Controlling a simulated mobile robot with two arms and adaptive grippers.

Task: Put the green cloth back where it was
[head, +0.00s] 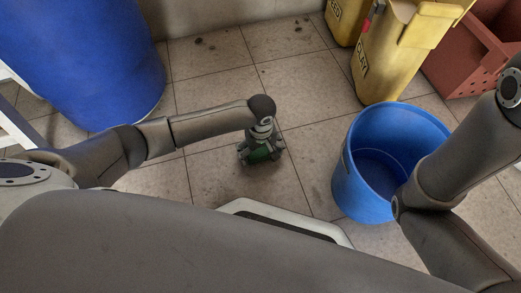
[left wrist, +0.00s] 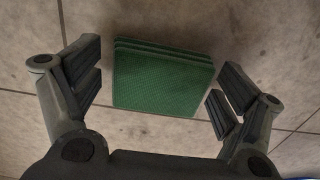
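The green cloth (left wrist: 160,82) is folded in layers and lies between the fingers of my left gripper (left wrist: 158,88) in the left wrist view. The gripper's two fingers are spread, with gaps on both sides of the cloth. In the head view my left gripper (head: 262,155) points down at the floor, and a bit of the green cloth (head: 262,154) shows beneath it. The cloth seems to be on or close to the tiled floor; I cannot tell its exact height. My right gripper is not in view; only part of the right arm shows.
A blue bucket (head: 356,178) stands on the floor to the right. A large blue barrel (head: 85,60) is at the back left. Yellow containers (head: 388,60) and a red crate (head: 468,62) are at the back right. The tiled floor (head: 300,85) between them is clear.

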